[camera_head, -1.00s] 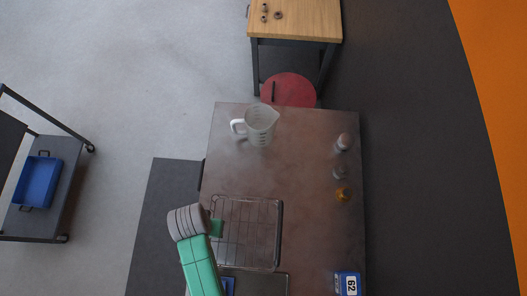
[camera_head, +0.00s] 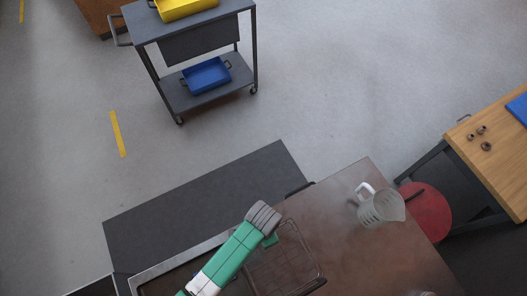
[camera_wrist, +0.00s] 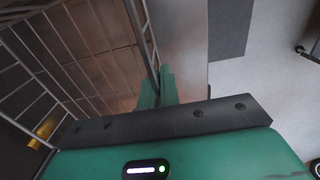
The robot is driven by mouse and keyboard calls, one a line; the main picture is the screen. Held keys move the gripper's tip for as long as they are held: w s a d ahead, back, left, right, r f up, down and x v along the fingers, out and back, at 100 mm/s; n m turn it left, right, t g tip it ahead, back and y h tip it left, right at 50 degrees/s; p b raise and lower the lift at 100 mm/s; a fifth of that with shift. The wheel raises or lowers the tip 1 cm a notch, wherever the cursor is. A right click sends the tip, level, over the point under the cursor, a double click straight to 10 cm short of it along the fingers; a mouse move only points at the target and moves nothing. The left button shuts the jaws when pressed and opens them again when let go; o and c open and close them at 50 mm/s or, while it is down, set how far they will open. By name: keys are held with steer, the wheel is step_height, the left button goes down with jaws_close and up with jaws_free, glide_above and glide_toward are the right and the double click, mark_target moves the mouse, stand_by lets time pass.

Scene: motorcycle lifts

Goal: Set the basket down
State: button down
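The wire basket (camera_head: 296,264) is a grey open grid at the lower middle of the head view, over the brown metal table (camera_head: 362,240). My gripper (camera_head: 271,240) is at the basket's upper left rim. In the wrist view, the green fingers of my gripper (camera_wrist: 156,90) are closed around a rim wire of the basket (camera_wrist: 75,60), which fills the left side. The table surface shows through the wires. I cannot tell whether the basket's bottom touches the table.
A clear measuring jug (camera_head: 382,207) stands on the table near its far right edge. A red round stool (camera_head: 428,212) and a wooden bench (camera_head: 490,150) are to the right. A dark cart (camera_head: 172,92) with a blue tray (camera_head: 206,76) stands at the back.

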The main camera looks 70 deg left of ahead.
steer(key=shift+f, duration=1.5)
steer(key=c, duration=1.6)
jaws_free()
steer(key=shift+f, duration=0.1)
steer(key=shift+c, duration=0.2)
step_height(320, 180, up, 12)
steer(key=shift+r+p, duration=0.15)
steer(key=shift+p, duration=0.3)
